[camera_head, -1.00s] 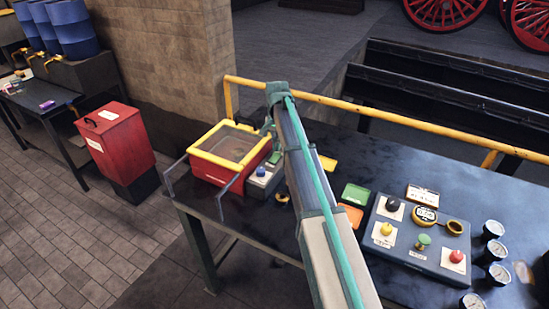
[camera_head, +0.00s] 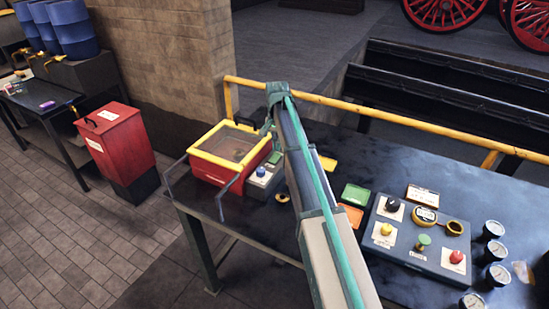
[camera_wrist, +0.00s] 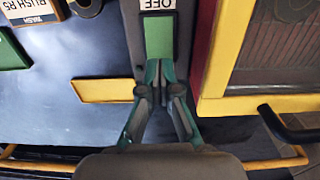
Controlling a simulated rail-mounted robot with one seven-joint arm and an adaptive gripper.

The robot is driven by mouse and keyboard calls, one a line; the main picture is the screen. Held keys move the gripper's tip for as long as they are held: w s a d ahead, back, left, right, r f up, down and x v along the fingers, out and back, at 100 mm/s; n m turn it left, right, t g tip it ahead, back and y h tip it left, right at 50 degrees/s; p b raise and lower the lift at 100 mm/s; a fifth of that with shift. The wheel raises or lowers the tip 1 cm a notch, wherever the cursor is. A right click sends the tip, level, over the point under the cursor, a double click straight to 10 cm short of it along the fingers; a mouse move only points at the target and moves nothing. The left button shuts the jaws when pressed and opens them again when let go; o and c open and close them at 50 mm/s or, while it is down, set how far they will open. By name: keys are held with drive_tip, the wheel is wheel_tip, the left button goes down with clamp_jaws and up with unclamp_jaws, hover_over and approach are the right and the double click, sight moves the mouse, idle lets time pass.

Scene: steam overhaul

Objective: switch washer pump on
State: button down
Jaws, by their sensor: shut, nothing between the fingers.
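The parts washer (camera_head: 207,178) is a red tub with a yellow-framed window at the table's left end; its side also shows in the wrist view (camera_wrist: 203,50). A small grey control box (camera_head: 262,183) with a blue knob (camera_head: 261,171) and a green part (camera_head: 274,157) stands right of it. In the wrist view a green switch piece (camera_wrist: 160,35) sits beside an upside-down OFF label (camera_wrist: 157,4). My gripper (camera_wrist: 163,72) is shut and empty, its tips at the green piece's near end. I cannot tell whether they touch. My arm partly hides the box in the head view.
A yellow rail (camera_head: 400,117) runs behind the table. Right of my arm are a green tray (camera_head: 355,194), a control panel (camera_head: 398,250) with coloured knobs and several gauges (camera_head: 495,252). Dark handles (camera_head: 220,200) stick out at the washer's front. A red bin (camera_head: 118,140) stands left.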

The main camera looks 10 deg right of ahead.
sight(277, 154)
drive_tip(key=shift+f+b, duration=0.4)
drive_tip(key=shift+f, duration=0.95)
idle(0.7)
drive_tip(key=shift+r+p, duration=2)
drive_tip(key=shift+r, duration=1.55)
